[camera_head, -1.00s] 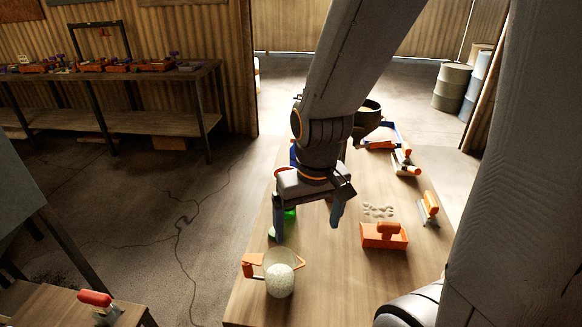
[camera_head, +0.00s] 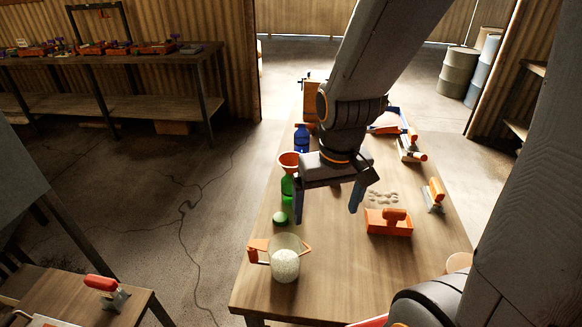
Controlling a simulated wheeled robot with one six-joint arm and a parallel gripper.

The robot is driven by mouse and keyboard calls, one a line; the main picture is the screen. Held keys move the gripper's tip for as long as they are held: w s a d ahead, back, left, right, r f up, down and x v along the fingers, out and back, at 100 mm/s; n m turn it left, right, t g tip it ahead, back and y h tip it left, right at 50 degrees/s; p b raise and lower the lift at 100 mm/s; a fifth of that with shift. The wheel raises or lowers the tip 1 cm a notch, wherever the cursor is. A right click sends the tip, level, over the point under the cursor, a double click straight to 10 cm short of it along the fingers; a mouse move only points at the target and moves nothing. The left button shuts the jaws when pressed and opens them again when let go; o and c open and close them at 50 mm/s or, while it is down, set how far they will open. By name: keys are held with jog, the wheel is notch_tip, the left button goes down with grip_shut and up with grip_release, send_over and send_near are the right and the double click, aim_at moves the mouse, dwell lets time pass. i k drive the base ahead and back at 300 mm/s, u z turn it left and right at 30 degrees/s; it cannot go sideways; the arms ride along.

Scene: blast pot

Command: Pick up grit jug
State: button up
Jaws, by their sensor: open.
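The grit jug (camera_head: 285,262) stands upright near the front left of the wooden table (camera_head: 330,285). It is a clear vessel holding pale grit, with an orange handle (camera_head: 257,251) on its left and an orange part at its rim on the right. My gripper (camera_head: 326,212) is open and empty, pointing down above the table. In the picture it lies up and to the right of the jug, apart from it.
A green bottle (camera_head: 287,190) with an orange funnel (camera_head: 289,160) and a blue bottle (camera_head: 301,139) stand behind the jug. An orange box-like tool (camera_head: 388,223) lies to the right, near scattered pale pieces (camera_head: 383,197). The table's front middle is clear.

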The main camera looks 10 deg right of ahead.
aim_at(285, 250)
jog(key=u, duration=0.8)
jog(key=k, duration=1.15)
jog(key=z, duration=0.55)
